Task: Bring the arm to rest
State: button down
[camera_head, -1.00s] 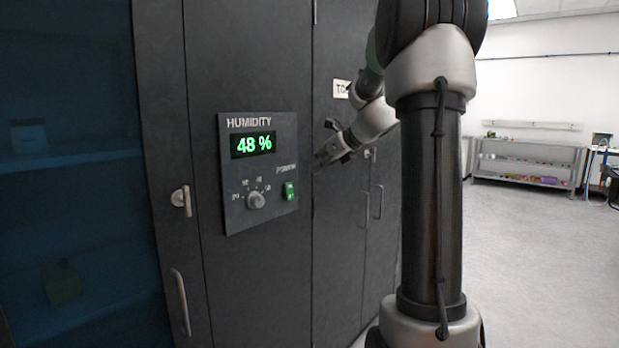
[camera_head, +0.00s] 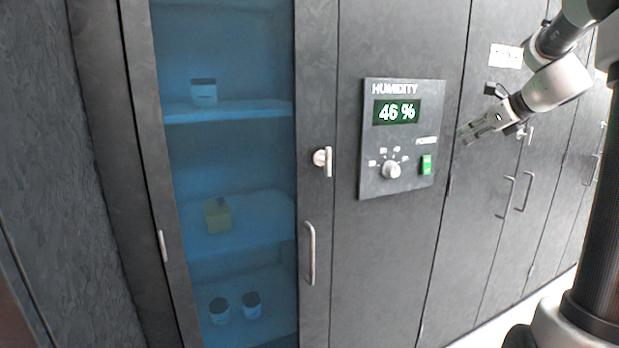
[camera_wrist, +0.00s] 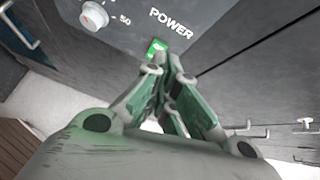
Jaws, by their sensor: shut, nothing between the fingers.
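My gripper (camera_head: 468,134) is in the head view, right of the humidity panel (camera_head: 368,160) and pointing left toward it. In the wrist view my gripper (camera_wrist: 160,62) has its fingertips together with nothing between them. The green power switch (camera_head: 427,165) is on the panel, lit green; it also shows in the wrist view (camera_wrist: 156,47) just beyond the fingertips. Whether the fingers touch it cannot be told from the wrist view, but in the head view they look apart from it. The panel display (camera_head: 397,111) reads 46 %. The grey knob (camera_head: 391,170) is left of the switch.
A glass-fronted cabinet (camera_head: 308,120) with jars and a yellow box inside stands left of the panel, its door closed. Door handles (camera_head: 310,253) stick out from the dark cabinet fronts. More closed cabinet doors run to the right. Pale floor shows in the wrist view.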

jog(key=s+f+n+g, duration=0.3)
jog(key=s+f+n, duration=0.3)
jog(key=f+n, duration=0.1)
jog(key=s+a+f+n+g+h, duration=0.1)
jog(key=s+a+n, duration=0.3)
jog(key=s+n, duration=0.3)
jog(key=s+a+f+n+h, duration=0.1)
jog(key=s+a+n, duration=0.3)
jog(key=s+n, duration=0.4)
jog(key=s+a+f+n+g+h, duration=0.1)
jog(key=s+a+n, duration=0.3)
jog(key=s+n, duration=0.3)
jog(key=shift+s+f+g+h, duration=0.3)
jog(key=shift+s+h, duration=0.1)
jog(key=shift+s, duration=2.45)
